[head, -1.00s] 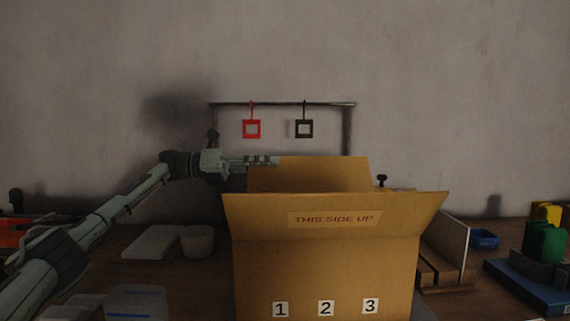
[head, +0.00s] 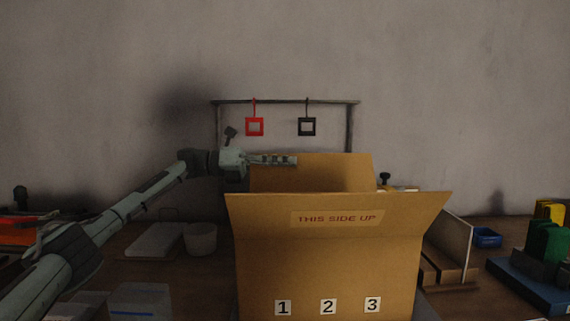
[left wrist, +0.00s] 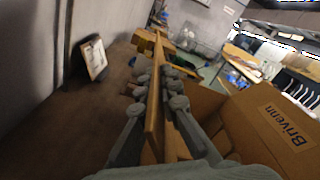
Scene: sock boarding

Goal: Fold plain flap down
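The cardboard box stands upright on the bench in the head view, its near flap (head: 338,218), printed THIS SIDE UP, raised and leaning outward. The plain flap (head: 325,172) stands up at the box's far side. My left gripper (head: 282,160) lies along the top of the plain flap from its left end, fingers pointing right. In the left wrist view my left gripper (left wrist: 158,75) has a finger on each side of a cardboard edge (left wrist: 154,115); whether they press on it is unclear. A printed flap, Brivenn (left wrist: 290,125), is at the right there. My right gripper is out of view.
Behind the box is a rail (head: 335,102) with a red tag (head: 255,127) and a black tag (head: 307,127). A blue bin (head: 486,238) and green and yellow items stand at the right.

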